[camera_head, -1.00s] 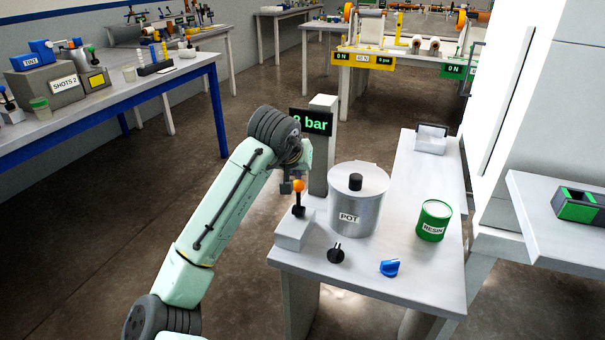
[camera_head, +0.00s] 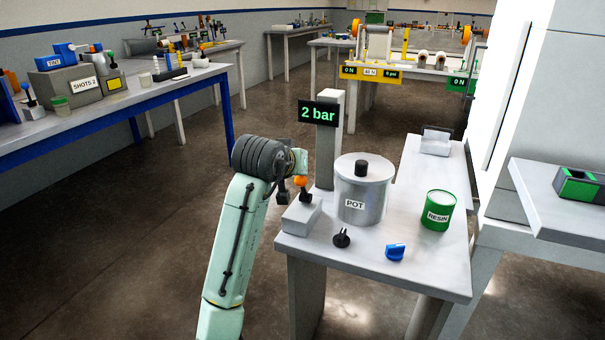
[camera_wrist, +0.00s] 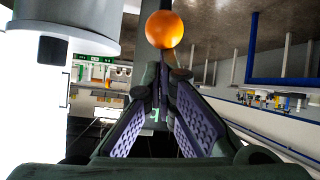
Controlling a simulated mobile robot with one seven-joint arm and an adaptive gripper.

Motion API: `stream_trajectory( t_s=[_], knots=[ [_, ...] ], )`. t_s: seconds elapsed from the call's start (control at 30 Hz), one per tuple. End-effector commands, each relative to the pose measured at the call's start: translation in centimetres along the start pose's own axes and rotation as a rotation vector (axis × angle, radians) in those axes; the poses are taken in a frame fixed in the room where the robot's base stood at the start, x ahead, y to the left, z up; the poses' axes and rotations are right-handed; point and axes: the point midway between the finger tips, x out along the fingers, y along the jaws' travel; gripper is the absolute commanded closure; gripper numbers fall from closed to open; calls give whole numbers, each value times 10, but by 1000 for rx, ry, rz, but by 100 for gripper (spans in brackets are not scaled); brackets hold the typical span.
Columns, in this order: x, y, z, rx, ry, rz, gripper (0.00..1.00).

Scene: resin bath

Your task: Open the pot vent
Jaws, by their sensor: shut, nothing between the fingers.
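The steel pot (camera_head: 361,190) with a black lid knob (camera_head: 361,168) stands on the grey bench. To its left, a lever with an orange ball (camera_head: 300,182) rises from a small grey block (camera_head: 300,216) and leans slightly left. No vent label is readable. My gripper (camera_head: 284,193) is just left of the lever, its fingers partly hidden by the wrist. In the wrist view my gripper (camera_wrist: 160,90) is shut and empty, with the orange ball (camera_wrist: 164,29) just beyond the fingertips. I cannot tell if they touch the lever. The pot's side (camera_wrist: 100,25) shows upper left.
A display (camera_head: 318,113) reading 2 bar is on a post behind the lever. A black knob (camera_head: 342,237) and a blue knob (camera_head: 395,252) sit at the bench front. A green resin can (camera_head: 438,210) stands right of the pot. Open floor lies left of my arm.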

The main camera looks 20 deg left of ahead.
Motion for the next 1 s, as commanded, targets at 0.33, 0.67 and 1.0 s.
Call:
stream_trajectory(
  t_s=[0.33, 0.67, 1.0],
  knots=[
    [-14, -6, 37, -20, 286, 55, 100],
    [-24, -10, 48, -28, 445, 83, 100],
    [-28, -10, 49, -30, 490, 92, 100]
  ],
)
